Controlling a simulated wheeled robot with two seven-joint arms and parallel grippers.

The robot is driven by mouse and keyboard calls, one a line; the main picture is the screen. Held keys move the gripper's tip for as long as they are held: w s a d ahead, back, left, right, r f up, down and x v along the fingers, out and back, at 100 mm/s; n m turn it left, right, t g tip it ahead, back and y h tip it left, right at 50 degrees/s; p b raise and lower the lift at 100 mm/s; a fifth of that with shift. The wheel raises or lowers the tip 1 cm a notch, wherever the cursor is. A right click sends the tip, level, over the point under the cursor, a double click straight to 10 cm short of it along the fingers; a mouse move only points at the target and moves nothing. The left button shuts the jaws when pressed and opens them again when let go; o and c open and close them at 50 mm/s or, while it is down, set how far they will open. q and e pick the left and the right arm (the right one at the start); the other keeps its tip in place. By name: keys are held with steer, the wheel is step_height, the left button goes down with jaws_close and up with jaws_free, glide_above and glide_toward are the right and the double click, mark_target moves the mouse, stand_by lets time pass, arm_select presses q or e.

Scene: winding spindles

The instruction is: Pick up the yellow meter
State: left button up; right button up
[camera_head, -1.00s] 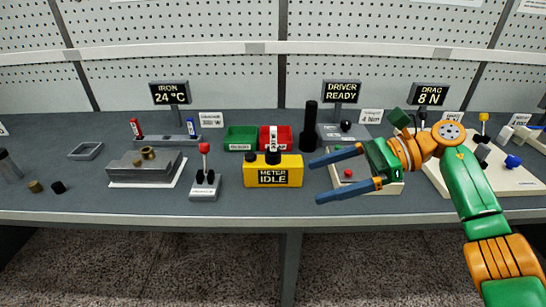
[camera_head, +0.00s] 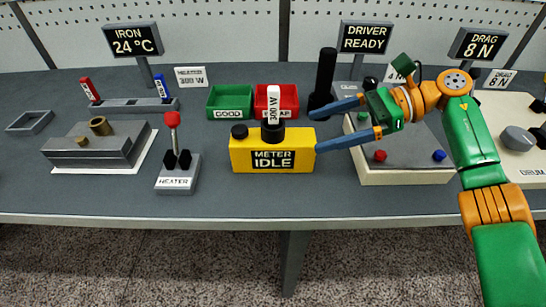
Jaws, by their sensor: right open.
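The yellow meter (camera_head: 238,158) is a box on the grey bench, near the middle of the view. Its front label reads METER IDLE, and black knobs and a white 300 W tag show at its top. My right gripper (camera_head: 314,130) comes in from the right with its two blue fingers spread and pointing left. The fingertips are close to the meter's right side, with nothing held between them. I cannot tell whether the lower fingertip touches the meter. My left gripper is not in view.
A green GOOD bin (camera_head: 231,101) and a red bin (camera_head: 287,100) stand behind the meter. A heater switch (camera_head: 178,172) is to its left. A black cylinder (camera_head: 324,78) and a cream panel (camera_head: 405,172) are to the right. The bench front is clear.

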mark_target(291, 143)
step_height(291, 143, down, 2)
steer(key=shift+w+f+b, duration=0.1)
steer(key=shift+f+b, duration=0.1)
steer(key=shift+b, duration=0.35)
steer(key=p+x, duration=0.2)
steer(key=x, duration=0.4)
steer(key=shift+s+a, duration=0.2)
steer(key=shift+a+f, duration=0.2)
steer(key=shift+a, duration=0.15)
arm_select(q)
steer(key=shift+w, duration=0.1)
arm_select(e)
steer(key=shift+d, duration=0.1)
jaws_close()
steer(key=shift+r, duration=0.1)
steer(key=shift+w+r, duration=0.1)
steer(key=shift+r, duration=0.45)
arm_select(q)
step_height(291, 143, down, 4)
steer(key=b, duration=0.3)
steer(key=shift+b, duration=0.4)
arm_select(e)
steer(key=s+a+r, duration=0.1)
steer(key=s+r, duration=1)
steer(key=s, duration=0.3)
steer(key=shift+r, duration=0.4)
